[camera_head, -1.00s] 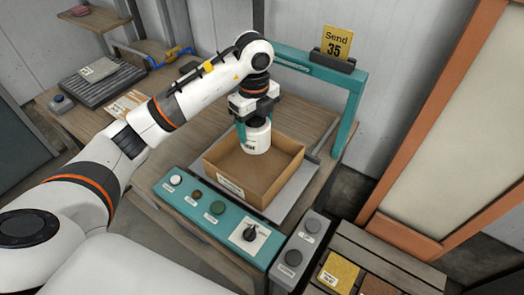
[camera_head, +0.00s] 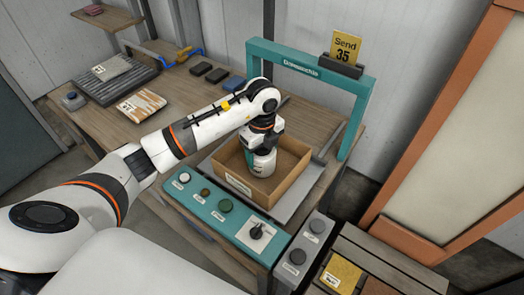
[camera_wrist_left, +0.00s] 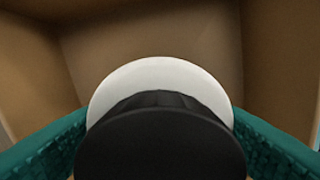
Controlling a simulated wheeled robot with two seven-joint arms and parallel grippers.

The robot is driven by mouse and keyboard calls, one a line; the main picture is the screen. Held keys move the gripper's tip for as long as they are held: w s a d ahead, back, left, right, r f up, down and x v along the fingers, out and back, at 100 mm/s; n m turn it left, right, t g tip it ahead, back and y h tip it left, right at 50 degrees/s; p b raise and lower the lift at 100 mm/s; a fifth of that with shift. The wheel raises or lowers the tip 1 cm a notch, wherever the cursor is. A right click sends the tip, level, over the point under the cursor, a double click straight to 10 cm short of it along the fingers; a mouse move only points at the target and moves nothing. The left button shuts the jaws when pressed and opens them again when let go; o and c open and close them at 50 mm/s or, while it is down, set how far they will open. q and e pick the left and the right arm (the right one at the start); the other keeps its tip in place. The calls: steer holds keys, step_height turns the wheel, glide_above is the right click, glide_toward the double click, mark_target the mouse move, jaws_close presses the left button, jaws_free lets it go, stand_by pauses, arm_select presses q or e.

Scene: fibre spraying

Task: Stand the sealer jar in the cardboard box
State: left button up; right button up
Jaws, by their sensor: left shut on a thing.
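The sealer jar (camera_head: 263,163) is white with a dark lid, and it is upright inside the open cardboard box (camera_head: 289,183). In the left wrist view the black lid (camera_wrist_left: 160,142) and white shoulder of the jar (camera_wrist_left: 155,75) sit between the teal fingers. My left gripper (camera_head: 262,146) is shut on the jar from above, inside the box opening. The jar's base is hidden by the box's front wall, so I cannot tell whether it touches the floor. The box's inner walls (camera_wrist_left: 150,35) surround the jar in the wrist view. My right gripper is not in view.
The box stands on a grey plate (camera_head: 297,205) under a teal frame (camera_head: 300,65) with a "Send 35" sign (camera_head: 345,45). A teal button panel (camera_head: 222,208) lies in front. Dark blocks (camera_head: 216,75) and bags (camera_head: 142,104) lie on the wooden table (camera_head: 180,88).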

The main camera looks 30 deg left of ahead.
arm_select(q)
steer(key=o, duration=0.9)
steer(key=shift+o, duration=1.1)
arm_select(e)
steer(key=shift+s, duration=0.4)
arm_select(q)
steer(key=shift+r, duration=0.6)
step_height(320, 180, up, 10)
steer(key=shift+f+b, duration=0.1)
steer(key=shift+b, duration=0.5)
steer(key=shift+r, duration=0.65)
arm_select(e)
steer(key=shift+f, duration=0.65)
arm_select(q)
steer(key=shift+s+f, duration=0.1)
